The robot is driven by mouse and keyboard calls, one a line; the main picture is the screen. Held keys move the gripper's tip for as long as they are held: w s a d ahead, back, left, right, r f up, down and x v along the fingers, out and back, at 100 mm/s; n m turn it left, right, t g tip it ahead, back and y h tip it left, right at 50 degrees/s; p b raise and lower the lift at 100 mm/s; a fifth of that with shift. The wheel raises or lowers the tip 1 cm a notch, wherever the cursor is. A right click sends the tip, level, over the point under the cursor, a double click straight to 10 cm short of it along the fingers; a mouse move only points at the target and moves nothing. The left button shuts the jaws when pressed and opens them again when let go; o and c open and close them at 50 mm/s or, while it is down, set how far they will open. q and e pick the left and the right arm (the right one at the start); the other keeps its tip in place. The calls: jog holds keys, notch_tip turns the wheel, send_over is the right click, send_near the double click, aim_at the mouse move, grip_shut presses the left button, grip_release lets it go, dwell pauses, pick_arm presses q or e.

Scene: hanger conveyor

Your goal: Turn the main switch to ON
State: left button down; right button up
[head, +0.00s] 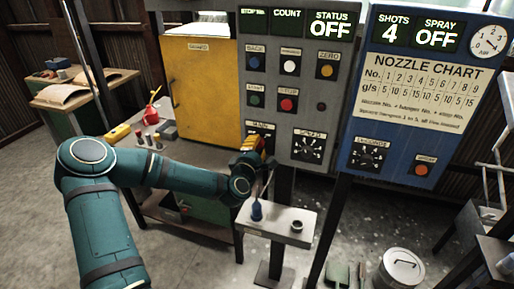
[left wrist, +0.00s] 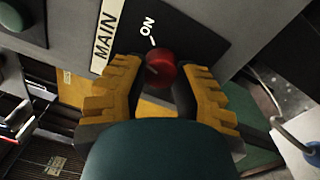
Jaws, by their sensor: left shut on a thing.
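The main switch is a red knob (left wrist: 160,67) on a dark plate, beside a "MAIN" label (left wrist: 105,36) and an "ON" mark (left wrist: 147,27), in the left wrist view. My left gripper (left wrist: 160,75) has its yellow fingers on either side of the knob and is shut on it. In the head view my left gripper (head: 262,143) is at the lower left of the grey panel (head: 320,100), under the "MAIN" label (head: 258,126), and covers the knob. The knob's exact angle is unclear. The status display (head: 331,23) reads OFF. My right gripper is not in view.
A yellow cabinet (head: 205,75) stands left of the panel, a blue nozzle panel (head: 425,100) to its right. A lidded bucket (head: 401,268) is on the floor at right.

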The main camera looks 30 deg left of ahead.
pick_arm(q)
jog(key=m+b, duration=0.2)
jog(key=m, duration=0.3)
jog(key=shift+a+r+m, duration=0.1)
jog(key=shift+a+m, duration=0.05)
jog(key=shift+m, duration=0.25)
dwell(0.3)
jog(key=c, duration=0.6)
grip_release()
jog(key=v, duration=1.2)
jog(key=shift+a, duration=0.1)
